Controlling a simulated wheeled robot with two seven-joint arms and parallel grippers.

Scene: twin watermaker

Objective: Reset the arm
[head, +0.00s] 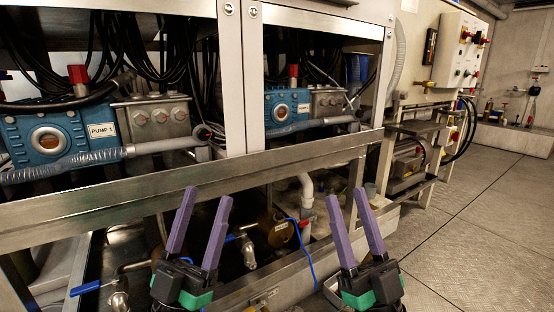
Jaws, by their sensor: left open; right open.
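My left gripper (203,218) is at the lower middle of the head view. Its two purple fingers point up and stand apart with nothing between them. My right gripper (352,205) is to the right of it, also with its two purple fingers apart and empty. Both appear in front of the lower part of a metal frame (190,186). My arms behind the grippers are mostly out of view below.
A blue-handled valve (85,287) is at lower left. A control panel (462,50) is at upper right. The floor (480,220) at right is clear.

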